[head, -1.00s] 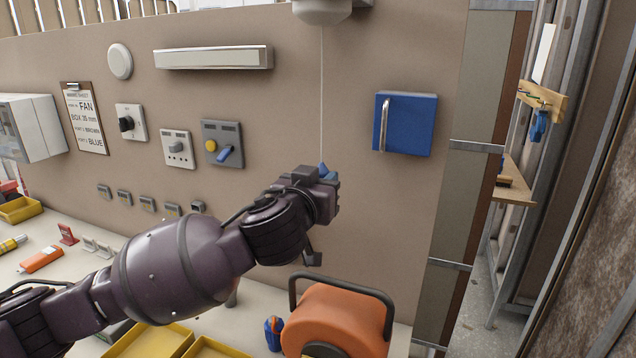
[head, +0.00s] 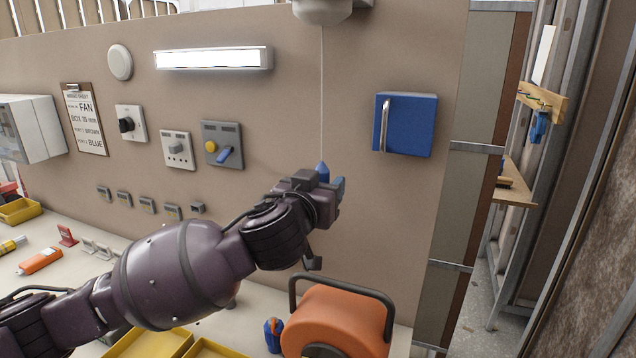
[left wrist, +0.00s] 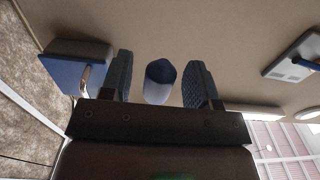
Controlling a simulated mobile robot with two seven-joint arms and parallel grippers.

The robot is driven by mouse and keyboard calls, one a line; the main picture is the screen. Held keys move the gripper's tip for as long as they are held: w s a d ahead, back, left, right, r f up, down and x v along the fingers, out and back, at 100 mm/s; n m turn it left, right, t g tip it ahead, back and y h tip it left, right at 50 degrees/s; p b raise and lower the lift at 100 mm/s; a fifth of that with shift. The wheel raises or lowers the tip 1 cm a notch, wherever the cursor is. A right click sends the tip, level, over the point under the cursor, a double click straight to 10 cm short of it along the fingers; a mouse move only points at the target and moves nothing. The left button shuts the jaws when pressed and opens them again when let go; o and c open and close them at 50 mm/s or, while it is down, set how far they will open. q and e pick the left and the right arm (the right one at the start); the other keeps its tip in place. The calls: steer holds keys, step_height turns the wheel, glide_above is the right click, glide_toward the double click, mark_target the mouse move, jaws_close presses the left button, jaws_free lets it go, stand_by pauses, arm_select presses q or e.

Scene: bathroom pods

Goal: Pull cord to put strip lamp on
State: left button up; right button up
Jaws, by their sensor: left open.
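The strip lamp (head: 213,58) on the wall glows bright white. A thin pull cord (head: 322,95) hangs from the round ceiling switch (head: 322,10) and ends in a blue pull (head: 322,171). My left gripper (head: 332,186) is at the blue pull, which shows just above it in the head view. In the left wrist view the blue pull (left wrist: 160,82) is between the two spread fingers of my left gripper (left wrist: 161,88), with a gap on each side. The left gripper is open. My right gripper is not seen.
A blue cabinet (head: 405,124) with a handle is on the wall to the right. Switches and a clipboard (head: 85,118) are on the wall to the left. Below are an orange cable reel (head: 336,322) and yellow trays (head: 150,342) on the bench.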

arm_select(q)
steer(key=shift+s+a, duration=0.2)
steer(key=shift+s, duration=0.2)
steer(key=p+v, duration=0.2)
steer(key=v, duration=0.5)
stand_by(0.4)
